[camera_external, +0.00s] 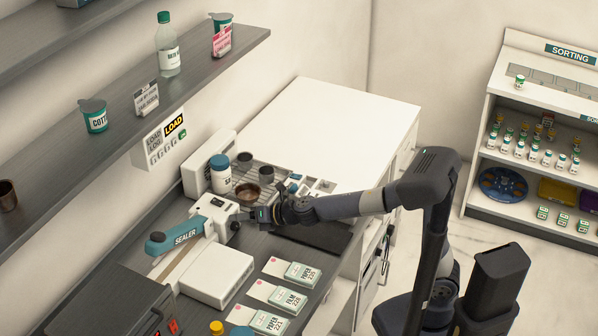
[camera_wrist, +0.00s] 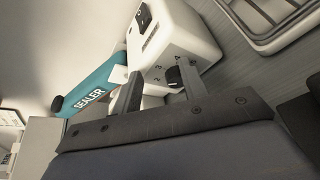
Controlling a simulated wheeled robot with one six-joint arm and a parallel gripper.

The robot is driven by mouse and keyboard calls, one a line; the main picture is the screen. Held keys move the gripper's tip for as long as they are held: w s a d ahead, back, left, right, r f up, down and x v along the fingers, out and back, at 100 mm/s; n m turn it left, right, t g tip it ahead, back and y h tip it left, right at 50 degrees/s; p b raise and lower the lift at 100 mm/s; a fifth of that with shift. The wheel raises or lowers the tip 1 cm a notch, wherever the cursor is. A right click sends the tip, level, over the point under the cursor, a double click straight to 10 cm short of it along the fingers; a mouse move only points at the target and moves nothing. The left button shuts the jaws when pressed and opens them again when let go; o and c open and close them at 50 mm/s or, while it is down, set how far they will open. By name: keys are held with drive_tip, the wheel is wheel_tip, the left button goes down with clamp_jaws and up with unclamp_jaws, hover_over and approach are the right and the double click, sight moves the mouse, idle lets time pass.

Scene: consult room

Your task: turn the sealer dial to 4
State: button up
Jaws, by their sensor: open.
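The sealer (camera_external: 206,216) is a white machine with a teal arm marked SEALER (camera_external: 176,238), standing on the dark counter. Its small black dial (camera_external: 235,226) is on the end face towards my gripper (camera_external: 250,214). In the wrist view the sealer (camera_wrist: 178,32) fills the upper middle, with the dial (camera_wrist: 173,76) just beside the right-hand finger. A few digits show around the dial, including what looks like a 2, but its setting is too small to read. My gripper (camera_wrist: 162,84) is open and empty, its fingers close to the dial face. I cannot tell whether a finger touches the dial.
A wire rack (camera_external: 262,172) with cups and a white jar (camera_external: 220,176) stands behind the sealer. A copper bowl (camera_external: 247,192) is near my gripper. A shelf (camera_external: 150,95) overhangs at left.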

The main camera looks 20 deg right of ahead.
sight(238, 228)
wheel_tip(238, 228, up, 7)
drive_tip(key=p, duration=0.5)
drive_tip(key=shift+s+p, duration=0.15)
drive_tip(key=shift+p, duration=0.2)
drive_tip(key=shift+a+f, duration=0.1)
drive_tip(key=shift+o, duration=1.5)
drive_tip(key=s+d+f+n, duration=0.2)
drive_tip(key=s+d+f+n+t+h+p, duration=0.1)
drive_tip(key=s+d+n, duration=0.1)
drive_tip(key=s+d+f+n+h, duration=0.1)
drive_tip(key=s+d+f+n, duration=0.1)
drive_tip(key=s+d, duration=0.1)
drive_tip(key=shift+f+n, duration=0.3)
drive_tip(key=shift+n, duration=0.1)
drive_tip(key=shift+f+t, duration=0.1)
drive_tip(key=shift+t, duration=0.2)
drive_tip(key=x, duration=1)
drive_tip(key=shift+w+a+f, duration=0.1)
drive_tip(key=shift+w+a, duration=0.1)
drive_tip(key=shift+c, duration=0.3)
drive_tip(key=shift+b, duration=0.3)
drive_tip(key=c, duration=0.9)
